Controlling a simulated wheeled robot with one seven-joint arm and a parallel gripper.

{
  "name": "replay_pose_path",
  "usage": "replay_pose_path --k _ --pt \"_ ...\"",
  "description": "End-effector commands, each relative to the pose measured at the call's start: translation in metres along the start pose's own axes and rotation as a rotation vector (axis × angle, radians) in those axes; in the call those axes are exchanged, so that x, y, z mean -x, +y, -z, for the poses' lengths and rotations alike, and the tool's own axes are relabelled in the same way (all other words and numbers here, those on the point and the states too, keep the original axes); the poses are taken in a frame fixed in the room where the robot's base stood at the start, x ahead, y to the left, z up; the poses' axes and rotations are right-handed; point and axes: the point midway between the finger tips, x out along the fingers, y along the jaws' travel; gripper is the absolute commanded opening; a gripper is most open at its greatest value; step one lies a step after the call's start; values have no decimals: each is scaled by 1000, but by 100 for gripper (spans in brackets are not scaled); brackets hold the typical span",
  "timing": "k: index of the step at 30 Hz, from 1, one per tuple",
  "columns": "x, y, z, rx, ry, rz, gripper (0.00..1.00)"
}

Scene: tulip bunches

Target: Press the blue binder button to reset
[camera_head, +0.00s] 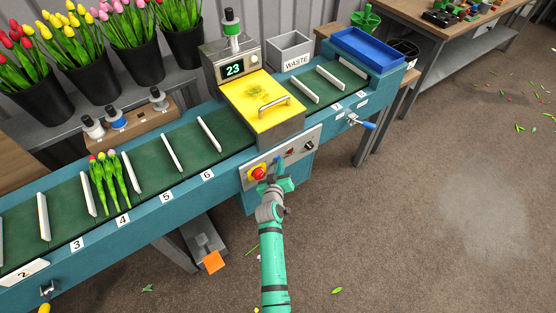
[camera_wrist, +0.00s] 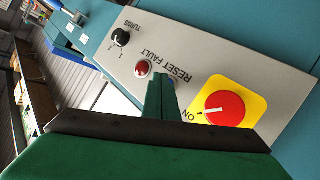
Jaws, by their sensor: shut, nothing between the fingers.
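The grey control panel (camera_head: 300,157) is on the front of the binder, and it fills much of the wrist view (camera_wrist: 235,72). My gripper (camera_head: 279,164) is at this panel, between the red switch and the red lamp. In the wrist view my gripper's green fingers (camera_wrist: 161,84) are closed together and cover the spot below the RESET label. A small bit of blue (camera_wrist: 171,79) shows beside the fingertips; the rest of the blue button is hidden behind them. I cannot tell whether the fingertips touch it or whether it is pressed in.
A red switch (camera_wrist: 224,108) on a yellow plate, a red lamp (camera_wrist: 143,68) and a black TURNS knob (camera_wrist: 121,37) lie close by. The yellow binder cover (camera_head: 262,104) is down; its display (camera_head: 233,69) reads 23. Tulips (camera_head: 109,180) lie on the belt.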

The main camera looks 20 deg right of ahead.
Motion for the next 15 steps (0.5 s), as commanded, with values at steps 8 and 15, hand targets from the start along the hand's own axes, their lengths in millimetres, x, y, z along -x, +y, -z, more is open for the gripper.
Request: replay_pose_path --k 8,15 --pt "1 0 0 0 2 0 0" --pt "8 6 -5 -1 2 -1 0"
